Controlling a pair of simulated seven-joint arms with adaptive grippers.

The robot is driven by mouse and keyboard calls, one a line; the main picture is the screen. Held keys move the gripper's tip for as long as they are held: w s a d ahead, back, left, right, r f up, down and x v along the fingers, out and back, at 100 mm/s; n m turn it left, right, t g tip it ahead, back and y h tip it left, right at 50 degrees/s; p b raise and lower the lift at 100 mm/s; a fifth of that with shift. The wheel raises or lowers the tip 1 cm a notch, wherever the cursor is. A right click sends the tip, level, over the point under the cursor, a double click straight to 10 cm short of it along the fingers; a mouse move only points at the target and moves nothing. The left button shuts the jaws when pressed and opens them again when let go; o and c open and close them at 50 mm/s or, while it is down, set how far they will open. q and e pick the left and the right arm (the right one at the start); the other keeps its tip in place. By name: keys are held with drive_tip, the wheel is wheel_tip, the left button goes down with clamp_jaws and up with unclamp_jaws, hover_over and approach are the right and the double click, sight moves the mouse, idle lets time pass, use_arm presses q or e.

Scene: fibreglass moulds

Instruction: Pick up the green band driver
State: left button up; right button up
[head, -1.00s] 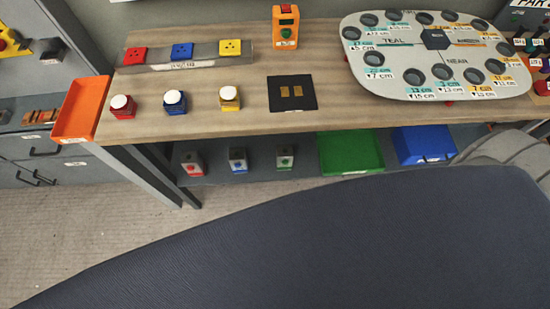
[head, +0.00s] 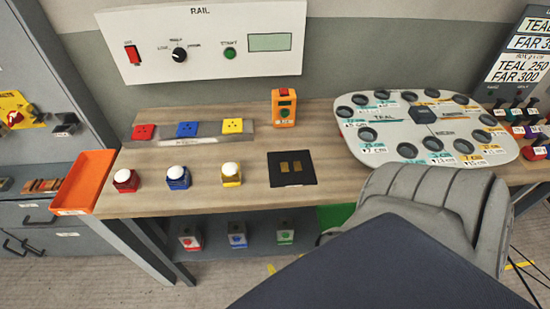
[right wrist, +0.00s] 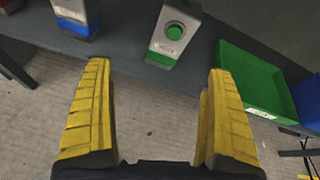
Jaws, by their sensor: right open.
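The green band driver appears to be the small grey block with a green round button and a green band. It stands on the lower shelf under the bench in the head view (head: 285,232), right of two similar blocks. In the right wrist view the driver (right wrist: 178,14) is at top centre, its top cut off. My right gripper (right wrist: 157,67) is open and empty, its yellow fingers apart, with the driver beyond the gap between them. In the head view that gripper's fingers cannot be made out behind my arm. My left gripper is not in view.
A blue-banded block (head: 237,234) and a red-banded one (head: 190,238) stand left of the driver. A green tray (right wrist: 255,85) and a blue bin (right wrist: 307,100) lie to its right. The bench top (head: 230,205) overhangs the shelf.

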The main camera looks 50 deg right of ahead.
drive_tip(key=w+d+f+m, duration=0.1)
drive_tip(key=w+d, duration=0.1)
drive_tip(key=w+d+f+m, duration=0.1)
drive_tip(key=w+d+f, duration=0.1)
drive_tip(key=w+d, duration=0.1)
drive_tip(key=w+d+f+m, duration=0.1)
drive_tip(key=w+d, duration=0.1)
drive_tip(key=d, duration=0.1)
drive_tip(key=shift+w+f+h, duration=0.15)
drive_tip(key=shift+w+h, duration=0.1)
drive_tip(key=shift+h, duration=0.15)
drive_tip(key=shift+f+x, duration=0.1)
drive_tip(key=shift+x, duration=1.35)
drive_tip(key=shift+f+x, duration=0.15)
drive_tip(key=shift+x, duration=1.25)
drive_tip(key=shift+a, duration=0.15)
drive_tip(key=shift+c, duration=0.6)
drive_tip(key=c, duration=1.3)
drive_tip(key=shift+c, duration=0.7)
drive_tip(key=shift+r, duration=0.15)
